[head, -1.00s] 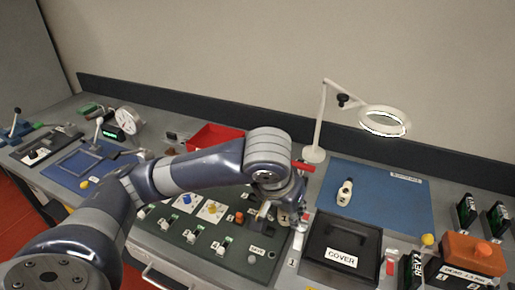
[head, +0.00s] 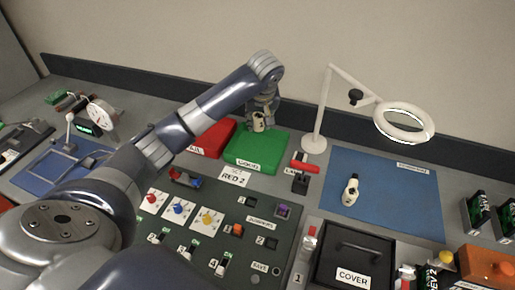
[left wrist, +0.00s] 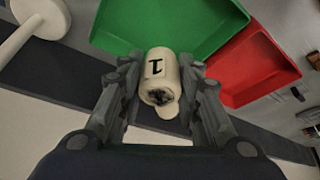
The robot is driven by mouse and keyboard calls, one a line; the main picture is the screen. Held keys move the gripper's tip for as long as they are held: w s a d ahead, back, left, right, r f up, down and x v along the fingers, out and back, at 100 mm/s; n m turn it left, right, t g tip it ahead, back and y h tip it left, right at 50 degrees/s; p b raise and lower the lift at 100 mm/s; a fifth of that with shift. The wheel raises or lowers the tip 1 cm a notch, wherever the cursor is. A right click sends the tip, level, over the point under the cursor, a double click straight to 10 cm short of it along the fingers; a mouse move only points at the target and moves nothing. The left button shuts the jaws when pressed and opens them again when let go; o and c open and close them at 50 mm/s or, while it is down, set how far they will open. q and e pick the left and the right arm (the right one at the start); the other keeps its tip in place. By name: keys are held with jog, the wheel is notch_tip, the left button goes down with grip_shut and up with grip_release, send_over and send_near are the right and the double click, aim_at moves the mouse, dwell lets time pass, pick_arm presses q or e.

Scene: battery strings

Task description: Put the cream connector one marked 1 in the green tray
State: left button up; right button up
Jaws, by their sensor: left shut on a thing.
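The cream connector marked 1 (left wrist: 158,72) is between the fingers of my left gripper (left wrist: 160,95) in the left wrist view, its black "1" facing the camera. In the head view the connector (head: 258,122) shows small below my left gripper (head: 262,112), which is shut on it. The green tray (head: 256,150), labelled GOOD, lies just below and in front of the gripper in the head view. It also shows in the left wrist view (left wrist: 200,22), behind the connector. The connector appears held above the tray's back edge; the exact height is hard to tell. My right gripper is not in view.
A red tray (head: 212,138) stands left of the green tray. A magnifier lamp (head: 314,144) stands to its right, near a blue mat (head: 385,190) with a white bottle-like item (head: 350,190). A dark switch panel (head: 215,215) and a box marked COVER (head: 352,255) are in front.

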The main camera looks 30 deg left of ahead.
pick_arm(q)
jog(key=f, duration=0.4)
jog(key=f+p, duration=0.1)
jog(key=f, duration=0.1)
jog(key=shift+w+a, duration=0.15)
jog(key=shift+a, duration=0.2)
jog(key=shift+f, duration=0.25)
notch_tip(320, 180, down, 3)
jog(key=shift+d+f+p, duration=0.1)
jog(key=shift+p, duration=0.35)
jog(key=shift+f, duration=0.35)
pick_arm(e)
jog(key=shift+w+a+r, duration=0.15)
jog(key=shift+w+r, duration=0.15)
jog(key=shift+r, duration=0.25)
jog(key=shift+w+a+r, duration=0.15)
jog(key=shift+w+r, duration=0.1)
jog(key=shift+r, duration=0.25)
pick_arm(q)
jog(key=o, duration=1.1)
jog(key=shift+f, duration=0.1)
jog(key=shift+o, duration=0.2)
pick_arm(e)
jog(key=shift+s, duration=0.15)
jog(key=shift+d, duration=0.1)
